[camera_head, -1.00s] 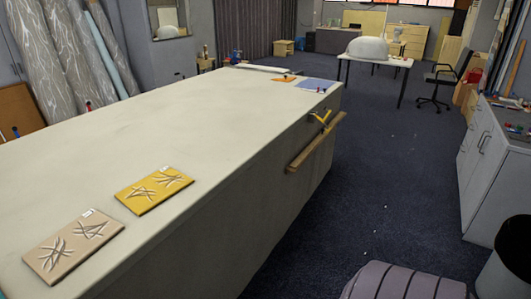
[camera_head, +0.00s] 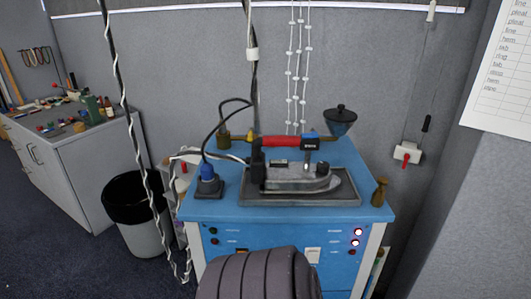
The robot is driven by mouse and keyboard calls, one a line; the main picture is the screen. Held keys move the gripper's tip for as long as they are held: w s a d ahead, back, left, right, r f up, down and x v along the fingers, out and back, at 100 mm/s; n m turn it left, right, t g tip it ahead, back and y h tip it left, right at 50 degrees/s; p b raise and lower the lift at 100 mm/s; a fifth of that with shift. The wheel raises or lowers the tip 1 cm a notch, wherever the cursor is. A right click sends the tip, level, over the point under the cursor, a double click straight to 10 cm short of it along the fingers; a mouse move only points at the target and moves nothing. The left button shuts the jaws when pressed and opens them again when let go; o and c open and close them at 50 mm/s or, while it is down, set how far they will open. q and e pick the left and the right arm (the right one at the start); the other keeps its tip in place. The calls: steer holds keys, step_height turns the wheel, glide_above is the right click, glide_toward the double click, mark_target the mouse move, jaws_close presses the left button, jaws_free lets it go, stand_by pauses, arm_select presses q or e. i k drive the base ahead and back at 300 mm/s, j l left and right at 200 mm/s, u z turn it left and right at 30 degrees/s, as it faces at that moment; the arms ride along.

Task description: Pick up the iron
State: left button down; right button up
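The iron (camera_head: 290,179) rests flat on a dark metal tray (camera_head: 345,200) on top of a blue ironing station (camera_head: 265,213). It has a grey metal body, a red handle (camera_head: 281,141) and a black and blue block at the handle's right end. A dark hose and cable rise from its left side. Neither of my grippers is in view, and nothing is holding the iron.
Cords hang at left. A black-lined bin (camera_head: 137,200) and grey cabinet (camera_head: 75,160) stand left. A dark ridged shape (camera_head: 260,276) is in front.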

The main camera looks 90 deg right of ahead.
mark_target(274, 178)
steer(key=z, duration=2.6)
